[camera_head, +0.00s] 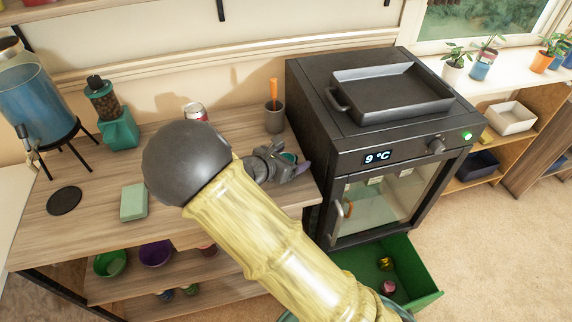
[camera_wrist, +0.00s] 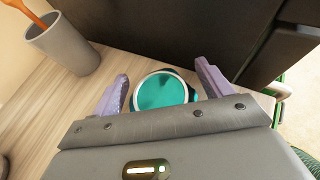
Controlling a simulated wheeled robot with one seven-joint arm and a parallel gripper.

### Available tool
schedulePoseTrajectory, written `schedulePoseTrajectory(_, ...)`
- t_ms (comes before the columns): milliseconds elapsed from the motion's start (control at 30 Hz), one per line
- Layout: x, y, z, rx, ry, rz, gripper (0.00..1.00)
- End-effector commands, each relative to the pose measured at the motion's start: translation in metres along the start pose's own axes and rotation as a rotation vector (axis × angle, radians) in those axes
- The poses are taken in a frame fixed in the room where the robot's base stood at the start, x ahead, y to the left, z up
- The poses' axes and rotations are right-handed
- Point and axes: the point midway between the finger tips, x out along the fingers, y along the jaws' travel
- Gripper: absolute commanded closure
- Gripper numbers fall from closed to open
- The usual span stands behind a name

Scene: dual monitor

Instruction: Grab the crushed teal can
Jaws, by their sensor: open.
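The teal can (camera_wrist: 162,92) stands on the wooden counter, its round teal top with a pale rim seen from above in the wrist view. In the head view only a small teal part of it (camera_head: 289,158) shows beside my gripper (camera_head: 297,166). In the wrist view my gripper (camera_wrist: 165,88) is open, with one purple finger on each side of the can. Gaps show between the fingers and the can. The can's lower body is hidden behind the gripper, and I cannot tell how crushed it is.
A grey cup (camera_wrist: 68,48) with an orange utensil stands near the can; it also shows in the head view (camera_head: 274,118). The black appliance (camera_head: 345,150) rises close to the right. A red-and-white can (camera_head: 195,112) and a green block (camera_head: 134,202) are on the counter (camera_head: 95,225).

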Motion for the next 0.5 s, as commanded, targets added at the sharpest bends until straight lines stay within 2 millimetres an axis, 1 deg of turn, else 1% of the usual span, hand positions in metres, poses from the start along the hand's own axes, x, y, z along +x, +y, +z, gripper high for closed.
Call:
schedulePoseTrajectory(167, -0.0002, 0.0000, 0.0000, 0.000, 0.000, 0.000, 0.22)
schedulePoseTrajectory(267, -0.0003, 0.0000, 0.0000, 0.000, 0.000, 0.000, 0.40)
schedulePoseTrajectory(400, -0.0003, -0.0001, 0.0000, 0.000, 0.000, 0.000, 0.67)
schedulePoseTrajectory(500, -0.0003, -0.0001, 0.0000, 0.000, 0.000, 0.000, 0.69)
